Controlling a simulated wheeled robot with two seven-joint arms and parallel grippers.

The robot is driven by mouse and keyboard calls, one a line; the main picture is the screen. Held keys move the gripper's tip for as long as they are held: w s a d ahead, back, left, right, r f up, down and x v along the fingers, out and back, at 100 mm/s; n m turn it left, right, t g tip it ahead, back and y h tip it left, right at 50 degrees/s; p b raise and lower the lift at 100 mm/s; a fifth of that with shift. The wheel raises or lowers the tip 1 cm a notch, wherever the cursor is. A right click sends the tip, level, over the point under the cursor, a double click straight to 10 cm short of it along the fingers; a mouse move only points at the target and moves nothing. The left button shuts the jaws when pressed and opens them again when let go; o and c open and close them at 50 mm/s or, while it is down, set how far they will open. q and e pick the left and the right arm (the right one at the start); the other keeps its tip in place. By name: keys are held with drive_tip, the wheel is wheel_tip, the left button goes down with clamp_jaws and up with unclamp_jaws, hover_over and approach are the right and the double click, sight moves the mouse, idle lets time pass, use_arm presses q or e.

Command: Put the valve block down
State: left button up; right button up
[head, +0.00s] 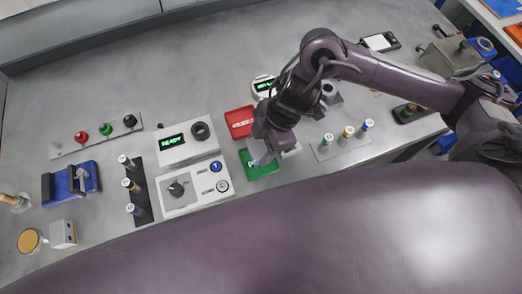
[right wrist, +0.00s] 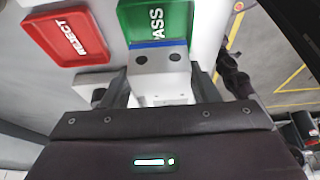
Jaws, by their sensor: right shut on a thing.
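My right gripper (head: 263,148) is shut on the valve block, a light grey block that shows only in part in the head view (head: 260,155). In the right wrist view the block (right wrist: 158,72) has two dark holes and a blue strip at its far edge, and sits between the two fingers (right wrist: 160,88). The block is at the green PASS tray (head: 264,171), which also shows in the right wrist view (right wrist: 172,18), and covers part of it. I cannot tell whether the block touches the tray. My left gripper is not in view.
The red REJECT tray (head: 240,122) lies beside the green one. A test unit reading READY (head: 188,150) stands to the left. A grey rack with several coloured-top pieces (head: 343,142) stands to the right. A small grey block (head: 63,235) is at the far left.

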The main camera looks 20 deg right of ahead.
sight(261, 153)
wheel_tip(261, 153, down, 4)
drive_tip(key=shift+f, duration=0.1)
drive_tip(key=shift+f, duration=0.1)
drive_tip(key=o, duration=1.2)
drive_tip(key=v, duration=1.2)
drive_tip(key=shift+s, duration=0.1)
